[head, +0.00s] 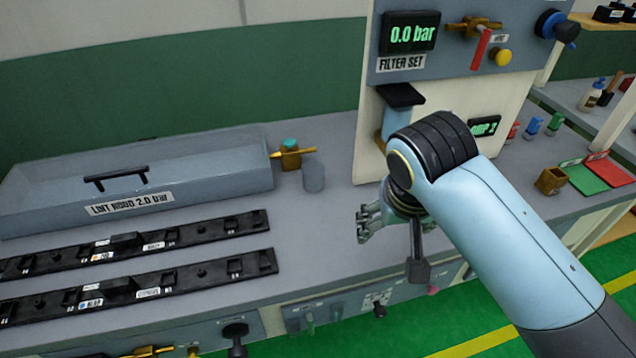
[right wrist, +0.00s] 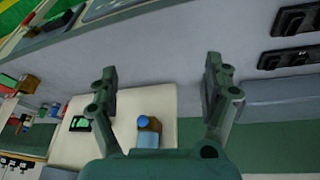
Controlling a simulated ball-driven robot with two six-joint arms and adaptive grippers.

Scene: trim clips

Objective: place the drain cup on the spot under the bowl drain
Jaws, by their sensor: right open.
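My right gripper (head: 366,222) is over the front part of the bench in the head view, its fingers pointing left. The right wrist view shows the same gripper (right wrist: 160,75) open, with nothing between its fingers. The light blue filter bowl (head: 394,122) hangs under a black bracket on the filter panel; its lower end is partly hidden by my right arm. In the right wrist view a brass drain with a blue knob (right wrist: 145,122) shows at the bowl. A small plain grey cylinder (head: 314,178) stands on the bench, possibly the drain cup. I cannot make out the marked spot.
A grey lint hood (head: 230,170) with a brass valve (head: 290,155) stands at the left. Two black clip strips (head: 200,279) lie in front of it. A brown open box (head: 551,180) and green and red mats (head: 588,180) are at the right. Bare bench lies left of my gripper.

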